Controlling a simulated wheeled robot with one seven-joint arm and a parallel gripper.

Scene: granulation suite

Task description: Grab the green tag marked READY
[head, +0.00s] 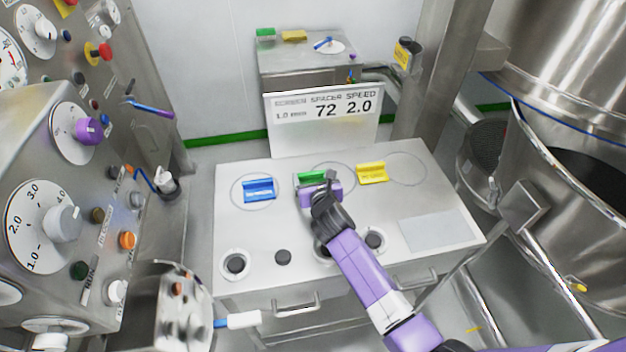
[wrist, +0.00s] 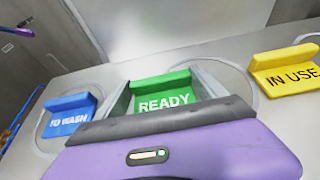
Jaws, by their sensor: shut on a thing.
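The green tag marked READY (head: 311,177) is on the metal bench top, between a blue tag and a yellow tag. It also shows in the wrist view (wrist: 162,92), with its white lettering readable and its lower part hidden by my gripper body. My gripper (head: 316,186) is at the tag, and its two fingers (wrist: 160,88) lie along the tag's left and right sides, shut on it. I cannot tell whether the tag is lifted off the bench.
A blue tag marked TO WASH (wrist: 68,114) lies to the left, and a yellow tag marked IN USE (wrist: 287,70) to the right. A sign board (head: 322,122) stands behind. Dark round knobs (head: 283,257) are at the bench front. A control panel (head: 70,190) and steel vessel (head: 570,120) flank the bench.

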